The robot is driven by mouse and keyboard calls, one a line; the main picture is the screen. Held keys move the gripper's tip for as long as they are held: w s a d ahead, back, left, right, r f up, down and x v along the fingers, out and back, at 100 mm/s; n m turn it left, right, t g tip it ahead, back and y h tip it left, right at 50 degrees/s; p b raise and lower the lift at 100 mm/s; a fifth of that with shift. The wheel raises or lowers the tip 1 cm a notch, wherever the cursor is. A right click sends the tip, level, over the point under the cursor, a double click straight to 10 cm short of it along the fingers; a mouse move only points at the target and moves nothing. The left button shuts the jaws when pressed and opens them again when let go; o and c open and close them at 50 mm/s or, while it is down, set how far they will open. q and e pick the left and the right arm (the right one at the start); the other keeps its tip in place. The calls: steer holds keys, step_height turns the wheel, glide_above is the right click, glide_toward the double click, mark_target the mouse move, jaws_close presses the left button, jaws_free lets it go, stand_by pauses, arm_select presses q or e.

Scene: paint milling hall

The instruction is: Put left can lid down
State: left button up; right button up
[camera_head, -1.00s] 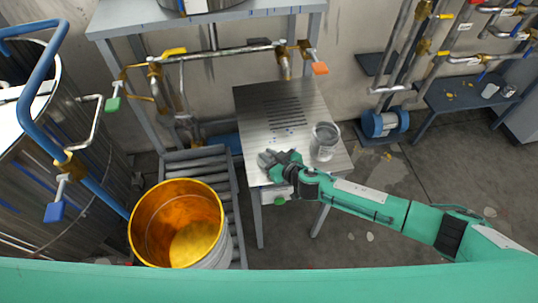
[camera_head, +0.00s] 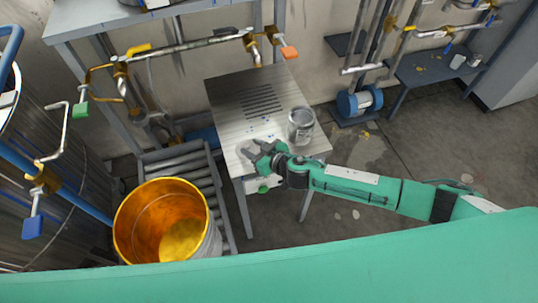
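A grey metal can (camera_head: 301,126) stands upright on the right side of the metal table (camera_head: 228,112). My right gripper (camera_head: 254,153) is low over the front of the tabletop, to the left of the can and apart from it. Its grey fingertips point left. My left gripper is not in view.
A large open bucket with a golden inside (camera_head: 160,222) stands on a roller conveyor (camera_head: 187,160) left of the table. A blue pump (camera_head: 359,103) and side bench (camera_head: 440,72) are at right. The tabletop's left part is clear.

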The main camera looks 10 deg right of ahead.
steer(key=b+v, duration=0.1)
steer(key=v, duration=0.8)
